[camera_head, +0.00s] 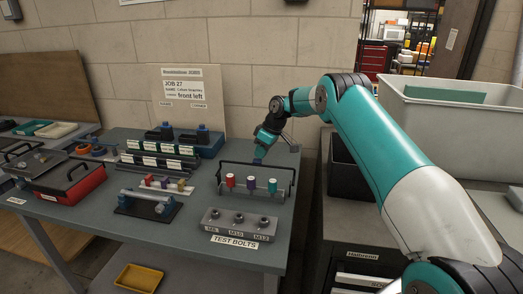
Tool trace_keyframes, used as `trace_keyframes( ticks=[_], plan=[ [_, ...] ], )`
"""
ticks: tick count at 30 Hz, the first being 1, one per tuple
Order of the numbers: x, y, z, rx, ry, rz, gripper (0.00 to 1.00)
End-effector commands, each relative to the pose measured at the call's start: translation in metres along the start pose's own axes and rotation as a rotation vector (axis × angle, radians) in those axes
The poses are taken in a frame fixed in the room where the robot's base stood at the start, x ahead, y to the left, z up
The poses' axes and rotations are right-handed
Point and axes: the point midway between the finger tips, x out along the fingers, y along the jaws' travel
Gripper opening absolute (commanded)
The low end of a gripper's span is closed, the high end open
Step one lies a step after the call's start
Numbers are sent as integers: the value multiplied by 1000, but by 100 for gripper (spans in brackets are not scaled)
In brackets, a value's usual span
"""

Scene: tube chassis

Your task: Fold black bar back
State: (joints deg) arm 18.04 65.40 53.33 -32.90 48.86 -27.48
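A black bar (237,163) stands raised on uprights over a low rack on the grey-green bench in the head view. Under and in front of it stand a red (230,180), a purple (251,183) and a teal (272,185) cylinder in a row.
A grey "TEST BOLTS" block (238,223) sits in front of the rack. A labelled rack (158,155) and a red box (72,185) stand to the left. A job sign (193,88) stands behind. A large grey bin (455,125) is at right.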

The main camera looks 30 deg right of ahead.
Motion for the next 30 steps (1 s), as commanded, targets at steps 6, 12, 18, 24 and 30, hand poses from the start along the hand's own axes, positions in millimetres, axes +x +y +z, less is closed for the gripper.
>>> trace_keyframes(
  ticks=[6,12,18,24,30],
  plan=[
    [-35,1,3,4,2,3,0],
    [-88,2,3,3,4,7,0],
    [-138,0,1,2,4,6,0],
    [-168,0,1,3,3,6,0],
    [-176,-1,2,2,3,6,0]
  ],
)
